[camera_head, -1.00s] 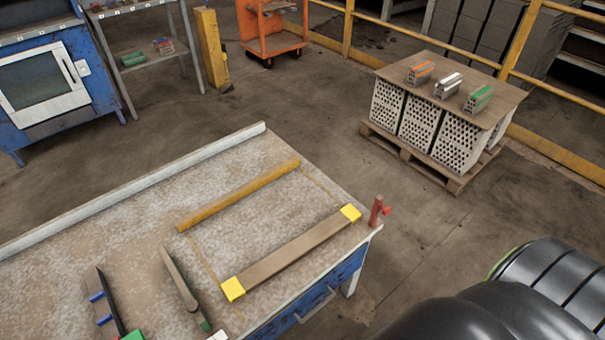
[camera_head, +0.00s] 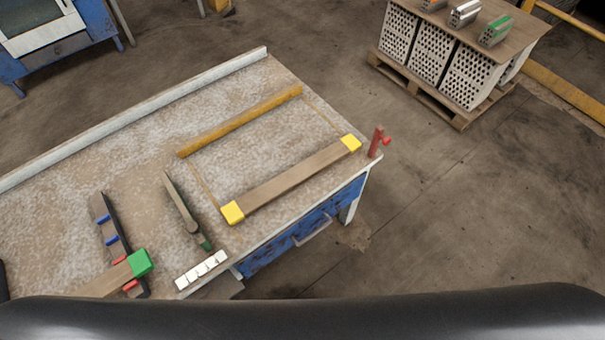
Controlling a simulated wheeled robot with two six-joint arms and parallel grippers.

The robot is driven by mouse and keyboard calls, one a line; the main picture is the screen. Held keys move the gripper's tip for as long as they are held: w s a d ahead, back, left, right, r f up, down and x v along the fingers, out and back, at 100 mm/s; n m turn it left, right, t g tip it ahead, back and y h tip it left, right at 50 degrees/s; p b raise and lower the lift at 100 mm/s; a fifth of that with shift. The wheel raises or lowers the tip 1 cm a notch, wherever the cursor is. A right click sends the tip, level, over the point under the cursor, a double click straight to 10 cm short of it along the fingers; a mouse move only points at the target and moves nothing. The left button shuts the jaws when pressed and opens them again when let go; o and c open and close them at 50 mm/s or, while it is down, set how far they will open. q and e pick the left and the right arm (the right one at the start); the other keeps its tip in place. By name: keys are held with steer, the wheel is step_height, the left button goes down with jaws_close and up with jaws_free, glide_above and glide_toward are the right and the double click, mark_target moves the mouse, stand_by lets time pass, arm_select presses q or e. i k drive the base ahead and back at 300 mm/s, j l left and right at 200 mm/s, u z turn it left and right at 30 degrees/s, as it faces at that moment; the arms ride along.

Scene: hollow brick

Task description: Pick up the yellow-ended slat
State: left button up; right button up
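The yellow-ended slat (camera_head: 295,179) is a brown wooden bar with a yellow block at each end. It lies flat on the workbench (camera_head: 140,160), slanting up to the right near the front right edge. A dark rounded arm part of mine spans the bottom of the view. Neither of my grippers shows, and nothing is touching the slat.
An ochre bar (camera_head: 240,121) lies behind the slat. A red clamp-like post (camera_head: 377,143) stands at the bench's right corner. A green-ended slat (camera_head: 138,263), a dark tool (camera_head: 183,208) and a white block strip (camera_head: 201,269) lie left. A brick pallet (camera_head: 440,70) stands back right.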

mark_target(233, 213)
steer(key=u, duration=2.1)
steer(key=z, duration=1.95)
steer(key=k+j+z, duration=0.15)
steer(key=z, duration=0.25)
steer(key=k+j+z, duration=0.1)
steer(key=z, duration=0.3)
steer(key=k+z, duration=0.25)
steer(key=z, duration=0.15)
